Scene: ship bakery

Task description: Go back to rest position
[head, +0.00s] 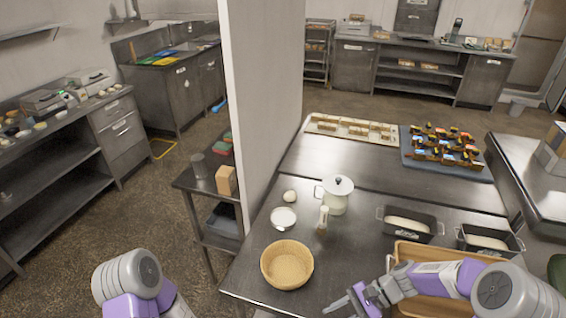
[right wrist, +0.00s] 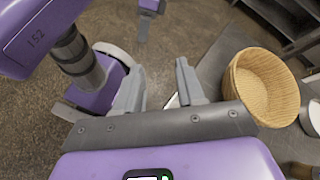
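My right gripper (head: 343,304) is low over the front edge of the steel table (head: 350,257), to the right of the round wicker basket (head: 287,265). In the right wrist view its two fingers (right wrist: 157,88) are spread apart with nothing between them. The basket (right wrist: 262,85) shows there to the right of the fingers, apart from them. My left arm (head: 130,282) shows at the lower left of the head view, over the floor, but its gripper is out of that view.
A wooden tray (head: 417,301) lies beneath my right arm. Behind stand two dark loaf tins (head: 410,236) (head: 488,243), a white pot (head: 336,197), a small white bowl (head: 283,218) and a shaker (head: 323,217). A white partition (head: 265,110) rises at the table's left.

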